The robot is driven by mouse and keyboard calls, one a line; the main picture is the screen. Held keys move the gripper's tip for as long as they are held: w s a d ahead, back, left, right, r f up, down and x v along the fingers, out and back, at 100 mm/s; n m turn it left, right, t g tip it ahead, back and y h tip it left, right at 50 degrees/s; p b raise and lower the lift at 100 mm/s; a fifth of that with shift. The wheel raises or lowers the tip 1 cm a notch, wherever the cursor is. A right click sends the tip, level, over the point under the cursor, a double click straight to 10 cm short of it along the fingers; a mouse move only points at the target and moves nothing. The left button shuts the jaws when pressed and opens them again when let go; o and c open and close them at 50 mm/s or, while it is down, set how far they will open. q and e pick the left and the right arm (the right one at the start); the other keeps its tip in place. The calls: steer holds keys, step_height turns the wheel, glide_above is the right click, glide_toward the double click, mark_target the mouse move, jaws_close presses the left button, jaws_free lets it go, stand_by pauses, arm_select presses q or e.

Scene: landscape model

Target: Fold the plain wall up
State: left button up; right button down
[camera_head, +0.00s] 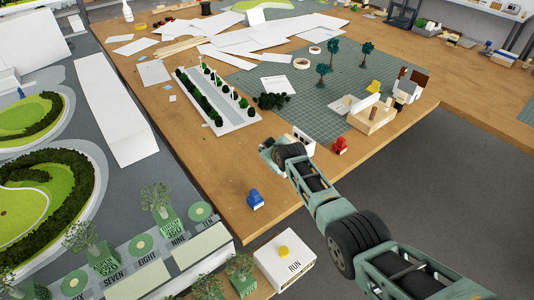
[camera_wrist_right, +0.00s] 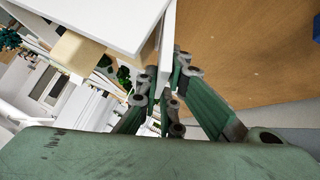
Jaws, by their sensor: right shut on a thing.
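My right gripper (camera_head: 270,148) is at the front part of the wooden table, close to a small white panel with dark openings (camera_head: 304,142). In the right wrist view my right gripper (camera_wrist_right: 165,88) is shut on the edge of a thin plain white wall (camera_wrist_right: 167,45), which stands on edge between the fingers. A broad white panel (camera_wrist_right: 105,18) lies right beside it, with a cream block (camera_wrist_right: 78,52) under or behind it. A white panel with a window opening (camera_wrist_right: 52,92) shows at the left. The wall's lower edge is hidden by the fingers. My left gripper is not in view.
A red piece (camera_head: 341,146) and a blue piece (camera_head: 255,199) stand near the table edge. Bare wood is free left of my gripper.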

steer(key=shift+w+d+g, duration=0.1)
steer(key=shift+d+g, duration=0.15)
steer(key=shift+g, duration=0.05)
steer(key=c, duration=1.9)
jaws_free()
steer(key=shift+v, duration=6)
steer(key=shift+d+f, duration=0.1)
steer(key=shift+d, duration=0.1)
